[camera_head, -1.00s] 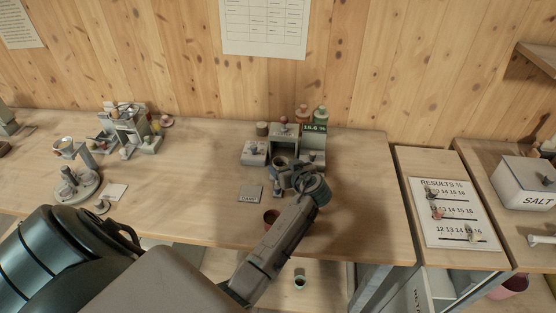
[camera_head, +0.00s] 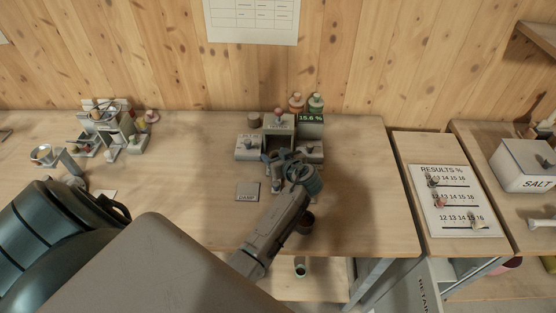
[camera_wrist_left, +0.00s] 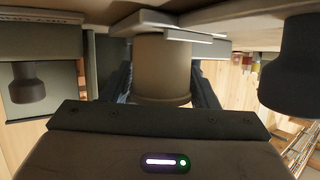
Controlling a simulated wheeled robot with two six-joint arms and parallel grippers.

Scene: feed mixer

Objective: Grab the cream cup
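The cream cup (camera_wrist_left: 162,70) is in the middle of the left wrist view, where the scene appears upside down. It is a plain pale cylinder with a rim towards my palm. Dark fingers of my left gripper (camera_wrist_left: 162,88) stand along both sides of it, very close. I cannot tell whether they press on it. In the head view my left gripper (camera_head: 282,162) is at the front of the grey meter (camera_head: 279,122), and it mostly hides the cup there. My right gripper is not in view.
The meter's display (camera_head: 311,118) reads 15.6 %. A card (camera_head: 247,191) lies left of my gripper. Grey apparatus (camera_head: 108,125) stands at left. The table between is clear.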

